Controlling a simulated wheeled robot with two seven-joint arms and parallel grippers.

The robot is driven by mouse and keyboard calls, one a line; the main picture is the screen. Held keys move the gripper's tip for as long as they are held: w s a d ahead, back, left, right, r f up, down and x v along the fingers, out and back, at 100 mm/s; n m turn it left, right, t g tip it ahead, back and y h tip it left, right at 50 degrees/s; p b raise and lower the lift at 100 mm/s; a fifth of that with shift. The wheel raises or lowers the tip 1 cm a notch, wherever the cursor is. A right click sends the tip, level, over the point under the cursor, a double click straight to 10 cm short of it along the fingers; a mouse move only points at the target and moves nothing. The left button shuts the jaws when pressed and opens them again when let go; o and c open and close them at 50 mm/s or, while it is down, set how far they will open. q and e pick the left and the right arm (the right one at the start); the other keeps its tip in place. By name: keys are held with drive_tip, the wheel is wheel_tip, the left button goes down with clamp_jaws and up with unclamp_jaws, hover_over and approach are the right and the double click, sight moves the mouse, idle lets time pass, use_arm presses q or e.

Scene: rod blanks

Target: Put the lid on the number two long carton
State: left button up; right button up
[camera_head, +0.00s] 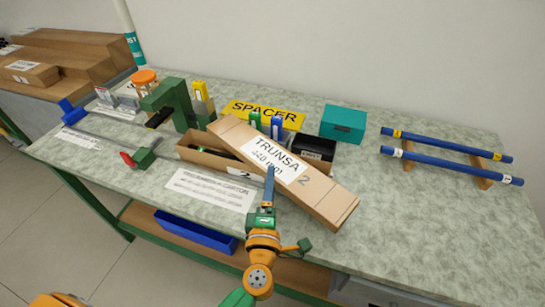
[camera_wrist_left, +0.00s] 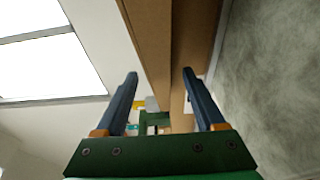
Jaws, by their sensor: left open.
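The long cardboard lid (camera_head: 325,197), labelled TRUNSA 440 mm with a 2, lies skewed across the long carton (camera_head: 187,154). Its near right end sticks out past the carton toward the table's front. The carton's left end is open and shows a dark inside; its right part is hidden under the lid. My left gripper (camera_head: 269,172) is open beside the lid's front edge. In the left wrist view, cardboard (camera_wrist_left: 153,45) shows beyond and between the spread fingers of the left gripper (camera_wrist_left: 160,73); I cannot tell whether they touch it. My right gripper is not in view.
Blue rods (camera_head: 450,145) lie on wooden supports at right. The table's (camera_head: 420,235) right front is clear.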

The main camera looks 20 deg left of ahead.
use_arm(q)
drive_tip(key=shift+s+r, duration=0.1)
drive_tip(key=shift+s, duration=0.1)
drive_tip(key=c, duration=0.6)
clamp_jaws()
